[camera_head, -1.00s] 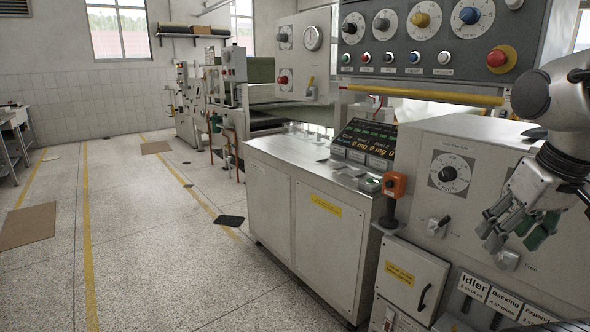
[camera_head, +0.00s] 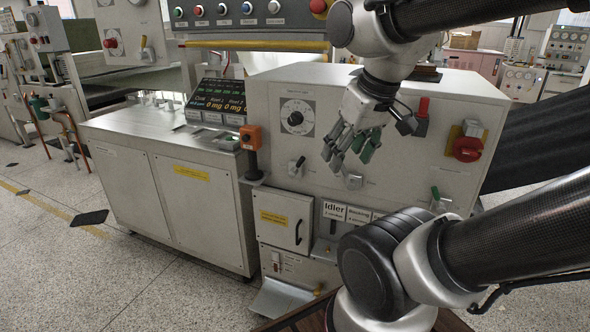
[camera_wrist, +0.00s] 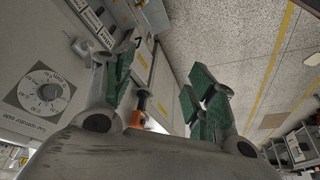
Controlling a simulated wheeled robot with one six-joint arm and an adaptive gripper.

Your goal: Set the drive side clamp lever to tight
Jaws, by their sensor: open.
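My gripper (camera_head: 346,150) is open and empty, its green-padded fingers in front of the grey machine panel (camera_head: 262,110). In the wrist view my gripper (camera_wrist: 160,85) has its fingers spread apart. Two small levers are on the panel below the dial: a left clamp lever (camera_head: 297,166) and a right clamp lever (camera_head: 353,181). The right one is just below my fingertips in the picture; contact is not visible. A lever with a green handle (camera_head: 435,194) is farther right. The labels are too small to tell which lever is the drive side one.
A round dial (camera_head: 296,117) is above the levers. A red rotary switch (camera_head: 467,148) is at right. A steel cabinet (camera_head: 170,195) is at left, with open floor before it.

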